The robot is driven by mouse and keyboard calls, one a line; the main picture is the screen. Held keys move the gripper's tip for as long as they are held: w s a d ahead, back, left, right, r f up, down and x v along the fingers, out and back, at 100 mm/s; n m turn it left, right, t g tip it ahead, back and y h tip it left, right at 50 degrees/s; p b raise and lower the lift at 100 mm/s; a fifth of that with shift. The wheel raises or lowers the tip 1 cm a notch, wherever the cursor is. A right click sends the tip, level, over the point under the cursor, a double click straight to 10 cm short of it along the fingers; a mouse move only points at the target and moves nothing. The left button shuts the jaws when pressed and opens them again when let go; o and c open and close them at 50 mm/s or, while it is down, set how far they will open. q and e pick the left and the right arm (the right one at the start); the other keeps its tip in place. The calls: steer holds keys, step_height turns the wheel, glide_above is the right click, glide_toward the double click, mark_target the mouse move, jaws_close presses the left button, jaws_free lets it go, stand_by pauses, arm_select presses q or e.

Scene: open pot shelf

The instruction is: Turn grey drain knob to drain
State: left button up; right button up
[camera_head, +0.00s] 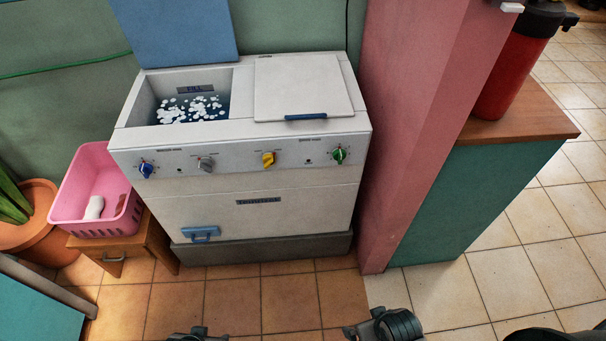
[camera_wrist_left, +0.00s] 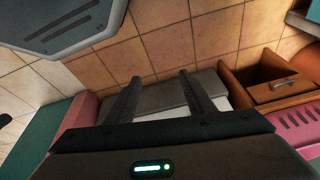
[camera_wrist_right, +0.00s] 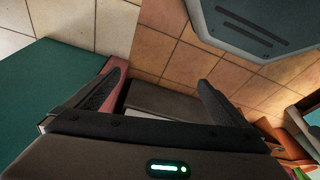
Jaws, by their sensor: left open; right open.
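The grey drain knob (camera_head: 206,164) is on the front panel of a white twin-tub washing machine (camera_head: 258,190) in the head view, second from the left. Its pointer direction is too small to tell. My left gripper (camera_wrist_left: 160,77) is open and empty in the left wrist view. My right gripper (camera_wrist_right: 159,78) is open and empty in the right wrist view. Neither gripper touches the machine; both are in front of it. Dark parts of my arms show at the bottom edge of the head view.
A blue knob (camera_head: 146,168), a yellow knob (camera_head: 268,159) and a green knob (camera_head: 339,154) share the panel. The left tub is open, with water and white foam (camera_head: 190,110). A pink basket (camera_head: 97,192) on a wooden stool stands left; a pink pillar (camera_head: 410,130) stands right.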

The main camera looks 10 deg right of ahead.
arm_select(q)
steer(key=w+a+r+t+y+b, duration=0.25)
steer(key=w+r+t, duration=0.25)
steer(key=w+r, duration=0.6)
steer(key=w+d+r+m+t+h, duration=0.1)
steer(key=w+r+m+t, duration=0.1)
steer(key=w+r+t, duration=0.1)
steer(key=w+d+r+m+t+h, duration=0.1)
steer(key=w+d+r+m+t, duration=0.1)
steer(key=r, duration=0.4)
steer(key=w+d+r+m+t+h+b, duration=0.1)
steer(key=w+r+m+t, duration=0.2)
steer(key=r+t, duration=0.1)
steer(key=shift+w+d+r, duration=0.2)
steer(key=shift+w+d, duration=0.15)
arm_select(e)
step_height(320, 180, down, 15)
steer(key=s, duration=0.3)
steer(key=shift+d+g, duration=0.3)
